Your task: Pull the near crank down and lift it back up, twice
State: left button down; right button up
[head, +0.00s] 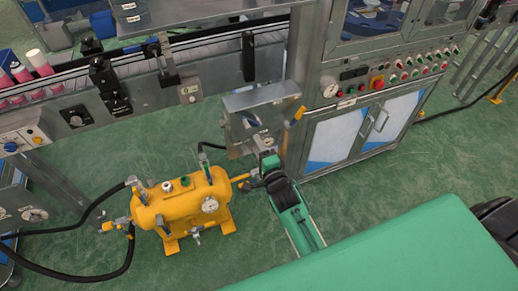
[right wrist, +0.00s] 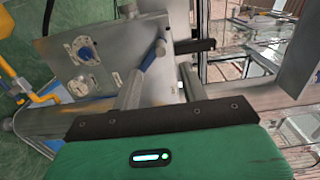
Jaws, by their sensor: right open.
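My right gripper (head: 266,153) is at the lower edge of a grey metal box (head: 236,104) beside the machine cabinet. A short lever with an orange end (head: 299,113) sticks out at the right side of this box; it looks like the near crank. In the right wrist view, my right gripper (right wrist: 160,77) is open, its two fingers apart. A handle with a blue part (right wrist: 153,56) shows just beyond the fingers, near the left one. I cannot tell whether they touch. My left gripper is not in view.
A yellow tank (head: 180,203) with a gauge and black hoses stands on the green floor to the left. The steel cabinet (head: 340,133) with buttons stands to the right. A conveyor (head: 170,60) runs behind. A blue knob (right wrist: 86,53) sits on the box's panel.

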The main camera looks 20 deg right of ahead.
aim_at(249, 129)
jog(key=w+b, duration=0.1)
jog(key=w, duration=0.3)
jog(key=shift+a+b, duration=0.15)
jog(key=shift+b, duration=0.2)
jog(key=w+b, duration=0.1)
jog(key=w, duration=0.2)
jog(key=shift+w, duration=0.15)
jog(key=shift+w+b, duration=0.35)
jog(key=shift+w, duration=0.4)
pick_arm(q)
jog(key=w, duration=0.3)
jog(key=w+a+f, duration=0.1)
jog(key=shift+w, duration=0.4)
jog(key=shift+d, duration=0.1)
